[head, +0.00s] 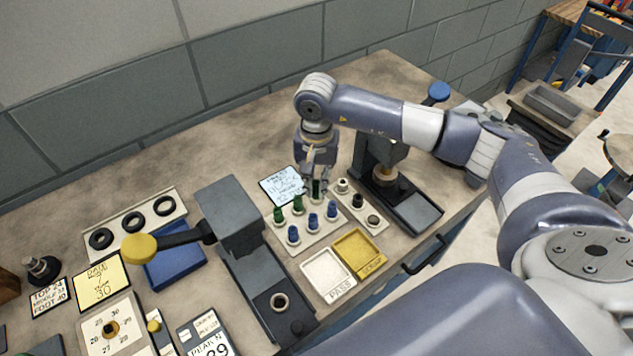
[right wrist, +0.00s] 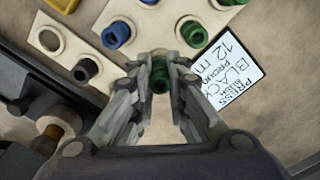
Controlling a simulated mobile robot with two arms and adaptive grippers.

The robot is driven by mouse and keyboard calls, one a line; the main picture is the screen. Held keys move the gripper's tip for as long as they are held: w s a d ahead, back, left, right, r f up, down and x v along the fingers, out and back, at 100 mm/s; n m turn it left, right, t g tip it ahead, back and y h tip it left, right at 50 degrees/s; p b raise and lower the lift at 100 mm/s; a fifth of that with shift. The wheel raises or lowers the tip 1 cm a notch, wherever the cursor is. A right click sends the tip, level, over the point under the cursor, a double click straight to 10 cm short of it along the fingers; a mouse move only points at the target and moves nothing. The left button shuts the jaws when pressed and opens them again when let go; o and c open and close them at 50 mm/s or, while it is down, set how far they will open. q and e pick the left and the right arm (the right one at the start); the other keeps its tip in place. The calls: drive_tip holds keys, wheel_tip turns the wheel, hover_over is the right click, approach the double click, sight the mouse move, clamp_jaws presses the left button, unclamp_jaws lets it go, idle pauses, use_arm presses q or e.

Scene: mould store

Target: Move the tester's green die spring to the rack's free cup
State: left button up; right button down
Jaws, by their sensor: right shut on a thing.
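My right gripper (head: 317,180) is shut on a green die spring (right wrist: 160,76) and points down at the back right end of the rack (head: 326,235). The rack is a pale board with two green springs (head: 278,214) in its back row and several blue springs (head: 313,220) in its front row. The held spring is upright between the fingertips; I cannot tell whether it stands in a cup. The tester (head: 235,222), a grey press with a yellow-knobbed lever, stands left of the rack, and its ring-shaped seat (head: 279,301) looks empty. My left gripper is not in view.
A pale board with bushes (head: 373,221) lies right of the rack, before a blue-knobbed press (head: 415,207). White PASS (head: 326,285) and yellow (head: 358,254) trays lie in front. A note card (head: 283,186) lies behind. Black rings (head: 133,221) sit at the left.

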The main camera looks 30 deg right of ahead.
drive_tip(key=shift+f+b, duration=0.1)
drive_tip(key=shift+b, duration=0.35)
idle(0.5)
drive_tip(key=shift+f+b, duration=0.75)
drive_tip(key=shift+b, duration=0.15)
idle(0.3)
drive_tip(key=c, duration=1.5)
unclamp_jaws()
drive_tip(key=o, duration=0.4)
drive_tip(key=shift+r, duration=0.1)
drive_tip(key=shift+r+p, duration=1.7)
drive_tip(key=shift+r, duration=2)
